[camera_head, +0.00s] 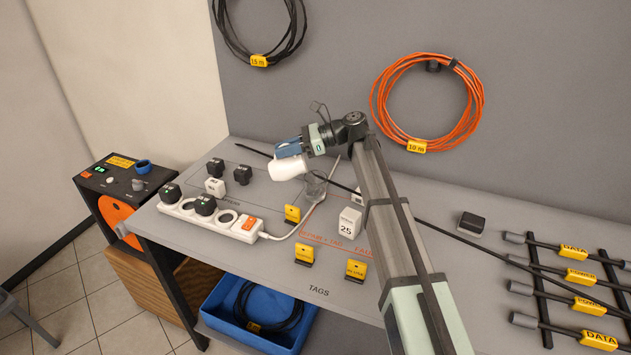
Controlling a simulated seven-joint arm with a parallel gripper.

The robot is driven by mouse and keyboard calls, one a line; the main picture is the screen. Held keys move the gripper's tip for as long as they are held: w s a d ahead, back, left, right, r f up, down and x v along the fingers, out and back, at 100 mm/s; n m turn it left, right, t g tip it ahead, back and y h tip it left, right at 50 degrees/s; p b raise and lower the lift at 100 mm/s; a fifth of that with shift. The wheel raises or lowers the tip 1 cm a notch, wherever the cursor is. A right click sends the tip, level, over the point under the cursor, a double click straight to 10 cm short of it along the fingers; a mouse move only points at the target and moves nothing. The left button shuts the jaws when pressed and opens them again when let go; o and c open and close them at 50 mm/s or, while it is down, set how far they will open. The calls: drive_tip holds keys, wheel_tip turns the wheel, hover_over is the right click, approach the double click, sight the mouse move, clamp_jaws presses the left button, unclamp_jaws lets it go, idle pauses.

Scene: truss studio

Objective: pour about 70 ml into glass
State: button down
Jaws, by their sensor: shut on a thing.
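A white power strip (215,217) with black plugs lies to the left, its cable passing close to the glass. Yellow tags (292,214) and a white block marked 25 (349,222) stand nearby. Tagged cables (575,276) lie on a rack at right.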

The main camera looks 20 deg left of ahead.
sight(272, 164)
drive_tip(key=shift+s+a+f+t+h, duration=0.25)
drive_tip(key=shift+a+f+t+h, duration=0.1)
drive_tip(key=shift+a+h, duration=0.15)
drive_tip(key=shift+s+a+f+t+h, duration=0.2)
drive_tip(key=shift+a+f+t+h, duration=0.15)
drive_tip(key=shift+h, duration=0.25)
drive_tip(key=shift+s+a+f+t+h, duration=0.15)
drive_tip(key=shift+a+f+t+h, duration=0.2)
drive_tip(key=shift+f+h, duration=0.25)
drive_tip(key=shift+s+a+f+t+h, duration=0.25)
drive_tip(key=shift+f+h, duration=0.25)
drive_tip(key=shift+h, duration=0.25)
drive_tip(key=shift+s+a+f+t+h, duration=0.1)
drive_tip(key=shift+a+f+t+h, duration=0.3)
drive_tip(key=shift+f+h, duration=0.2)
drive_tip(key=shift+a+b, duration=0.1)
drive_tip(key=shift+b, duration=0.25)
drive_tip(key=s+a+f+t+h, duration=0.1)
drive_tip(key=a+f+t+h, duration=0.1)
drive_tip(key=a+f+h, duration=0.1)
drive_tip(key=s+a+f+h+b, duration=0.1)
drive_tip(key=a+f+h, duration=0.1)
drive_tip(key=shift+s+t+h, duration=0.25)
drive_tip(key=shift+s+t, duration=0.1)
drive_tip(key=shift+t, duration=0.05)
drive_tip(key=shift+s+a+f+t+h, duration=0.2)
drive_tip(key=shift+a+f+t+h, duration=0.2)
drive_tip(key=shift+h, duration=0.3)
drive_tip(key=shift+f, duration=0.1)
